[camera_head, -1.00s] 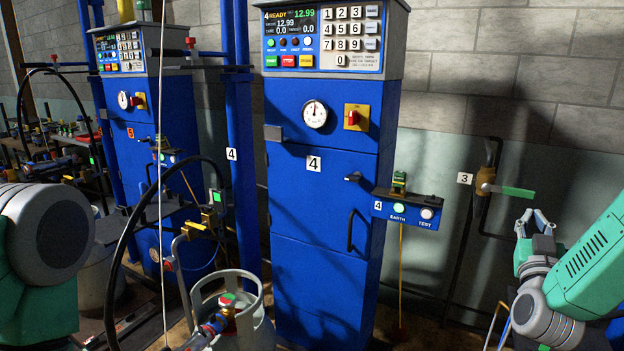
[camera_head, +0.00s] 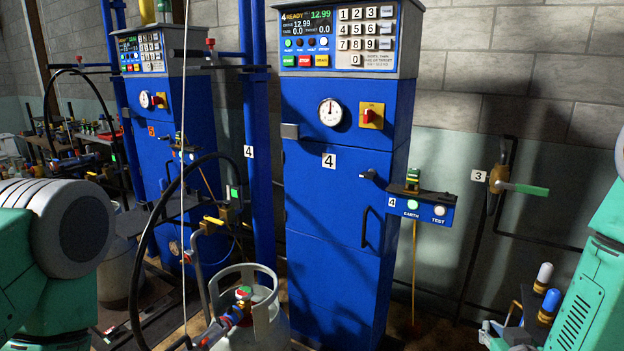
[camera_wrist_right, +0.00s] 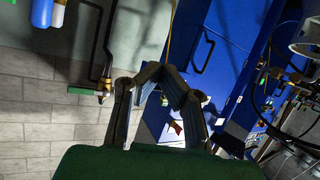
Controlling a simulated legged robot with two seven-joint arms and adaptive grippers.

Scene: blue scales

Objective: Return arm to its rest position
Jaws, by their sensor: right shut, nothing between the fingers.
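My right arm (camera_head: 580,310) comes in at the right edge of the head view. Its gripper (camera_head: 492,334) is low at the bottom right, mostly cut off or hidden, below the green-handled valve (camera_head: 522,188) and apart from it. In the right wrist view the two fingers of the right gripper (camera_wrist_right: 163,72) meet at their tips, with nothing held between them. My left arm (camera_head: 60,235) shows at the left edge of the head view; its gripper is out of view.
The blue scale cabinet (camera_head: 335,215) numbered 4 stands in the middle, with a gas cylinder (camera_head: 268,328) at its lower left. A small shelf (camera_head: 425,208) juts from its right side. White- and blue-topped bottles (camera_head: 547,305) show near my right arm. A second scale (camera_head: 165,125) stands further left.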

